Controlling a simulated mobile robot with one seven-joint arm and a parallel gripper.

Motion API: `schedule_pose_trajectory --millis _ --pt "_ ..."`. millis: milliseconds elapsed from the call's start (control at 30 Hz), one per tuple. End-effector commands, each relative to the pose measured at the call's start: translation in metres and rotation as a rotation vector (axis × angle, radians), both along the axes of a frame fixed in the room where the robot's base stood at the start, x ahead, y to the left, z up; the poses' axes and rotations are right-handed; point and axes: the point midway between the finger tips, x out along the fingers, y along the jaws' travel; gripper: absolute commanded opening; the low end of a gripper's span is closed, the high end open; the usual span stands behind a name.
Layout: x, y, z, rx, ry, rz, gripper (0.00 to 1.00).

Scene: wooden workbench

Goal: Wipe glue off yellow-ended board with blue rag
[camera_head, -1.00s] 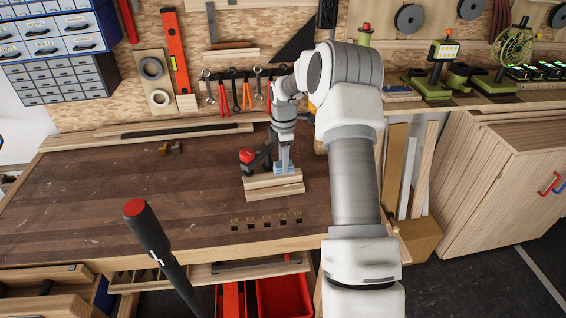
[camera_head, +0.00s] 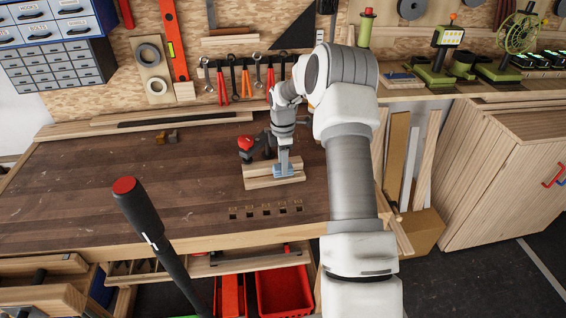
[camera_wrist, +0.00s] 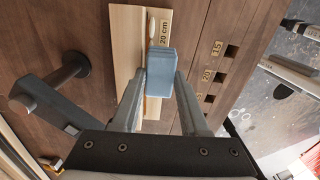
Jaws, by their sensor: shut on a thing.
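My gripper (camera_wrist: 158,92) is shut on the blue rag (camera_wrist: 160,72), a folded block between its fingertips. In the head view my gripper (camera_head: 284,160) points down and the rag (camera_head: 284,170) is over the pale wooden board (camera_head: 258,184), at its right half. In the wrist view the board (camera_wrist: 125,40) lies beneath the rag, along a seam with a strip labelled "20 cm". A whitish glue streak (camera_wrist: 151,24) shows just beyond the rag. The rag and fingers hide the middle. I cannot make out a yellow end, nor whether the rag touches the wood.
A dark clamp-like tool (camera_wrist: 50,95) stands close left of the board; its red top (camera_head: 246,143) shows in the head view. Square holes (camera_head: 266,210) line the bench's front edge. Tools hang on the back wall.

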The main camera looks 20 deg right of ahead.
Motion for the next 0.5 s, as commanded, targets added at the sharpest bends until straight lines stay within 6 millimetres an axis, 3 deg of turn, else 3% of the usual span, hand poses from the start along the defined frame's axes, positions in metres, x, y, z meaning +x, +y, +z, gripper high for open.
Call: schedule_pose_trajectory --millis 500 --pt "0.0 0.0 -0.0052 0.0 0.0 0.0 0.0"
